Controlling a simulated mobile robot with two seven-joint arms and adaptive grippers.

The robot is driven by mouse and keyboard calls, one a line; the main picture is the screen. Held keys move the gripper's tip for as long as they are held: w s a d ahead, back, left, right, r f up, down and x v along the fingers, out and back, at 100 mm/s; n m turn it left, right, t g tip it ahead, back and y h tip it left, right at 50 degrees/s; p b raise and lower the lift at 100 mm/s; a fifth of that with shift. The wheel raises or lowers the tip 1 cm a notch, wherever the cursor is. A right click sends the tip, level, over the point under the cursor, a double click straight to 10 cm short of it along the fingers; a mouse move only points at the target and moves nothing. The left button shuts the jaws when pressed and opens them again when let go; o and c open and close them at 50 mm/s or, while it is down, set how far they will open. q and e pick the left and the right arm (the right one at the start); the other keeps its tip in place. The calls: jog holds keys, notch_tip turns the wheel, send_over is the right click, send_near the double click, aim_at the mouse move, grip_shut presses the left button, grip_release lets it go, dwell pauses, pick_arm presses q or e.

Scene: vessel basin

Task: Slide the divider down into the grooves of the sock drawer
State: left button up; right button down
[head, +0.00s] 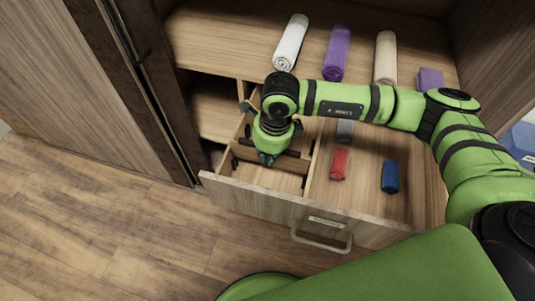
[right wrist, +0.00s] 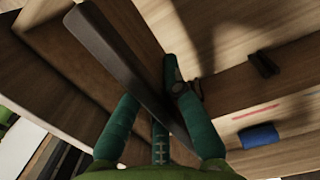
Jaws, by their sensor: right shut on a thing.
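The sock drawer (head: 260,195) is pulled open, and a lengthwise wall splits it into a left and a right part. My right gripper (head: 268,160) reaches down into the left part. In the right wrist view its green fingers (right wrist: 160,125) are shut on the divider (right wrist: 115,55), a long thin board with a dark edge, which runs diagonally between them. A short dark piece, possibly a groove holder (right wrist: 263,64), stands on a drawer wall there, apart from the divider. Whether the divider touches any groove cannot be told. My left gripper is out of view.
The drawer's right part holds a red roll (head: 339,163), a blue roll (head: 390,177) and a grey one (head: 345,130). White (head: 290,42), purple (head: 337,53) and beige (head: 385,58) rolls lie on the surface behind. The drawer front has a handle (head: 322,240).

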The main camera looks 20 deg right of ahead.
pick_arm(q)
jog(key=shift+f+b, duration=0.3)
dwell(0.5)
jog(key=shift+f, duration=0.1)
pick_arm(e)
jog(key=shift+f, duration=0.1)
pick_arm(q)
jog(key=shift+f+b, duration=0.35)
jog(key=shift+b, duration=0.1)
pick_arm(e)
jog(key=shift+f, duration=0.35)
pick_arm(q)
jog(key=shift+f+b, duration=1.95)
pick_arm(e)
jog(key=shift+f, duration=1.95)
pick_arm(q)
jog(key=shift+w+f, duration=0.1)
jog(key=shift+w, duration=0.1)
pick_arm(e)
jog(key=shift+f, duration=0.1)
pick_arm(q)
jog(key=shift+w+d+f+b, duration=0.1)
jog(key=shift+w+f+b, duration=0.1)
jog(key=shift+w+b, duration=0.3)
pick_arm(e)
jog(key=shift+f, duration=0.3)
